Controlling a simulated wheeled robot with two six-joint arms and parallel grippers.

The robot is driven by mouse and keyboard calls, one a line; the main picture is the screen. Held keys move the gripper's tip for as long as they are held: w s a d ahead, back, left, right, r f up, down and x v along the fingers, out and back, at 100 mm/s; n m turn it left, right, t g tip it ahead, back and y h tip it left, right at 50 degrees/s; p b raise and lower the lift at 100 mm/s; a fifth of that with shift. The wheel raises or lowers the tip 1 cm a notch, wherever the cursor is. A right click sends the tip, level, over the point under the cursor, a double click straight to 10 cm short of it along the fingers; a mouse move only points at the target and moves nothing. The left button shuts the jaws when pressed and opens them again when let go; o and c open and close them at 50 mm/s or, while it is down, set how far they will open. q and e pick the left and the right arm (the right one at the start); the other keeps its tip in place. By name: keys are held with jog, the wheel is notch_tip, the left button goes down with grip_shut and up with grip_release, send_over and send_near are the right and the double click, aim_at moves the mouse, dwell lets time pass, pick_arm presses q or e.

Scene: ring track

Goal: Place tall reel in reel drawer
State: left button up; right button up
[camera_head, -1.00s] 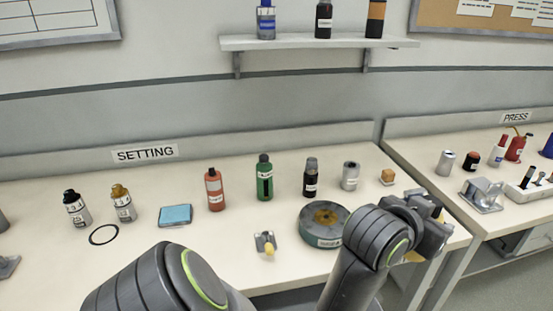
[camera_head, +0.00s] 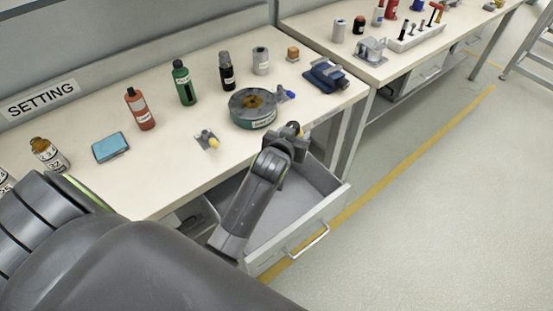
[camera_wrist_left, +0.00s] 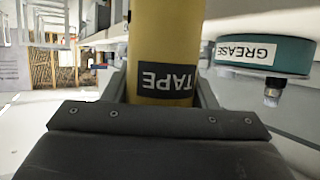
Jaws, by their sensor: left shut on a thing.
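The tall reel (camera_wrist_left: 165,45), a yellow cylinder with a black TAPE label, stands between the fingers of my left gripper (camera_wrist_left: 165,95) in the left wrist view. My left gripper (camera_head: 293,140) is shut on it. My right gripper is not in view.
The green grease tin (camera_head: 252,122) stands on the table just behind my left gripper; it also shows in the left wrist view (camera_wrist_left: 285,52). A blue clamp-like tool (camera_head: 325,76) lies to the right. A small metal fixture (camera_head: 207,140) and several bottles stand left and behind.

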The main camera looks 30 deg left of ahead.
pick_arm(q)
notch_tip(320, 180, down, 16)
jog(key=b, duration=0.2)
jog(key=shift+r+b, duration=0.2)
jog(key=shift+b, duration=0.1)
jog(key=shift+f+b, duration=0.65)
jog(key=shift+b, duration=0.1)
jog(key=o, duration=1.1)
